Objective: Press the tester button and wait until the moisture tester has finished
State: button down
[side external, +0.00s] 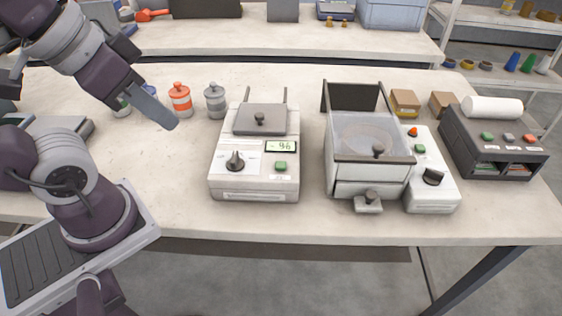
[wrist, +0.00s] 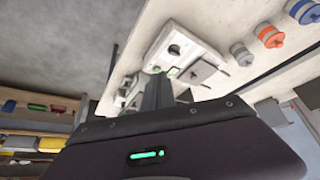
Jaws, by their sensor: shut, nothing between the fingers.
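The moisture tester (side external: 254,180) appears to be the white box at the middle left of the bench. It has a closed grey lid (side external: 259,119), a dark knob (side external: 235,160) and a lit green display (side external: 280,147) that seems to read 9.6. Its green button (side external: 281,166) sits below the display, and nothing touches it. The tester also shows in the wrist view (wrist: 163,50). My gripper (side external: 170,122) is shut and empty, above the bench to the left of the tester and apart from it. Its fingers also show in the wrist view (wrist: 156,92).
A machine with a clear cover (side external: 370,135) and a white control box (side external: 432,185) stand right of the tester. A dark box (side external: 495,150) with a white roll is farther right. An orange canister (side external: 180,100) and a grey one (side external: 215,100) stand behind left. The front bench strip is clear.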

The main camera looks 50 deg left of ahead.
jog(key=w+a+m+t+y, duration=0.1)
jog(key=w+a+m+t, duration=0.2)
jog(key=w, duration=0.6)
jog(key=w+a+m+t+y, duration=0.1)
jog(key=w+a+m, duration=0.3)
jog(key=w, duration=0.4)
jog(key=w+d+f+m+g+h, duration=0.2)
jog(key=d+f+m+h, duration=0.6)
jog(key=d+f+m, duration=0.1)
jog(key=shift+w+m+g, duration=0.2)
jog(key=shift+m+g, duration=0.1)
jog(key=shift+m, duration=0.1)
jog(key=shift+d, duration=0.1)
